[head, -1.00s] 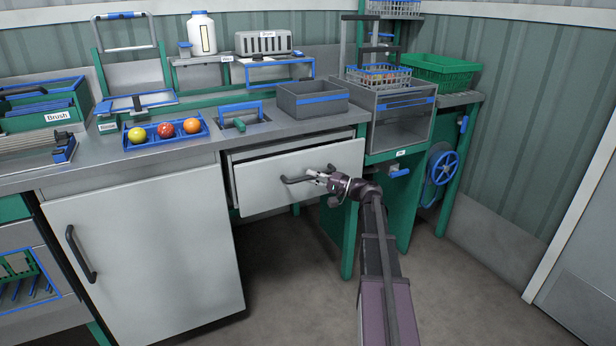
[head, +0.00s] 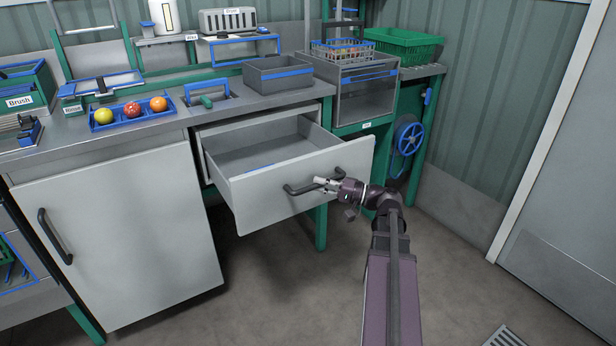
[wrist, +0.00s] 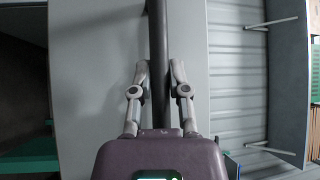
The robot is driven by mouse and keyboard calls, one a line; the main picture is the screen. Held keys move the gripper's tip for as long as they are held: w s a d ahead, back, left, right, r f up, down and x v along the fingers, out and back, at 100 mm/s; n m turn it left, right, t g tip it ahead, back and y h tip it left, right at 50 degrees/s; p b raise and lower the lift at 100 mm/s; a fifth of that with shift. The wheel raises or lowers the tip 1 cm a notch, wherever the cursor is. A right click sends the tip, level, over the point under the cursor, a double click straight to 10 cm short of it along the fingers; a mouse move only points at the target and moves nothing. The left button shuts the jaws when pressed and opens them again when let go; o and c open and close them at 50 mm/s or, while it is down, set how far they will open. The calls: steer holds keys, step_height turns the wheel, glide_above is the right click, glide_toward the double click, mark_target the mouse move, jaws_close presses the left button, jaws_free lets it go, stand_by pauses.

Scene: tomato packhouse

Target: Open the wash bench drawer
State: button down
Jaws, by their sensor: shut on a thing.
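The wash bench drawer (head: 268,208) has a pale grey front and is pulled well out from under the steel worktop. Its grey inside shows, with a small blue thing (head: 260,168) partly hidden behind the front. The dark bar handle (head: 300,189) runs across the drawer front. My gripper (head: 322,184) is shut on the handle near its right part. In the wrist view, the two fingers (wrist: 160,80) stand on either side of the dark handle bar (wrist: 158,40).
A cabinet door (head: 120,235) with a dark handle stands left of the drawer. On the worktop are a blue tray (head: 112,125) with tomatoes and a grey bin (head: 277,85). A green stand with a blue wheel (head: 409,139) is at right. The floor before the drawer is clear.

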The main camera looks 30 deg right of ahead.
steer(key=shift+s, duration=1.35)
steer(key=c, duration=0.6)
jaws_free()
